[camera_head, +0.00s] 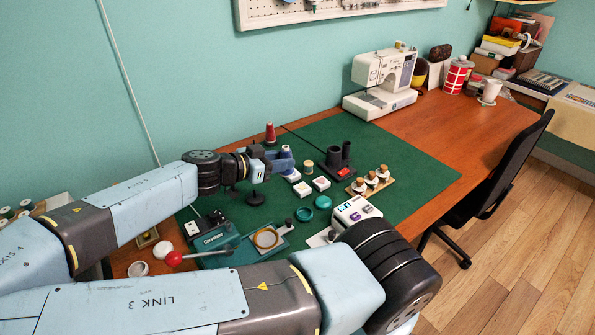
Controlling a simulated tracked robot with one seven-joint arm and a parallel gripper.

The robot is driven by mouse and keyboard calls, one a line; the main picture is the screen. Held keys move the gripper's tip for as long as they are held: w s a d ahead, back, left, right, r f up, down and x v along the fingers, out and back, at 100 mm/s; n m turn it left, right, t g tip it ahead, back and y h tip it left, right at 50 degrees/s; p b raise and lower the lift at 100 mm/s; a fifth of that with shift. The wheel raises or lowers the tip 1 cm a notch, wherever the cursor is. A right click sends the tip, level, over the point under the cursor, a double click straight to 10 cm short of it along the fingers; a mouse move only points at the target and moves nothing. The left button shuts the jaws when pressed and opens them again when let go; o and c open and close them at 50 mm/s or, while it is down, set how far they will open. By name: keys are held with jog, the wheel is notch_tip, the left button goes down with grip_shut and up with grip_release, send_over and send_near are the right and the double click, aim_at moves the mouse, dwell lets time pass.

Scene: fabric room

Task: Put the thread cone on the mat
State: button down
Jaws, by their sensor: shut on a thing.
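My gripper (279,161) reaches in from the left over the back left part of the green mat (400,165). Its blue fingers are shut on a small pale thing, which looks like the thread cone (285,149). Only its narrow top shows above the fingers; the rest is hidden. I cannot tell its height above the mat. A red cone-shaped spool (270,131) stands upright just behind my gripper, near the mat's back edge, its foot partly hidden.
Close to my gripper are a small thread spool (308,167), white blocks (302,188) and a black holder (340,158). Corked jars stand on a wooden strip (358,190). A sewing machine (383,80) stands behind. The mat's right part is clear.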

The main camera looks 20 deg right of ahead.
jog(key=w+f, duration=0.8)
jog(key=w, duration=0.1)
jog(key=w+d+f, duration=0.1)
jog(key=w+f, duration=0.3)
jog(key=f, duration=0.1)
jog(key=shift+w+d, duration=0.1)
jog(key=shift+w, duration=0.15)
jog(key=shift+s+f, duration=0.2)
jog(key=shift+f, duration=0.35)
jog(key=c, duration=0.7)
grip_release()
jog(key=shift+r, duration=0.1)
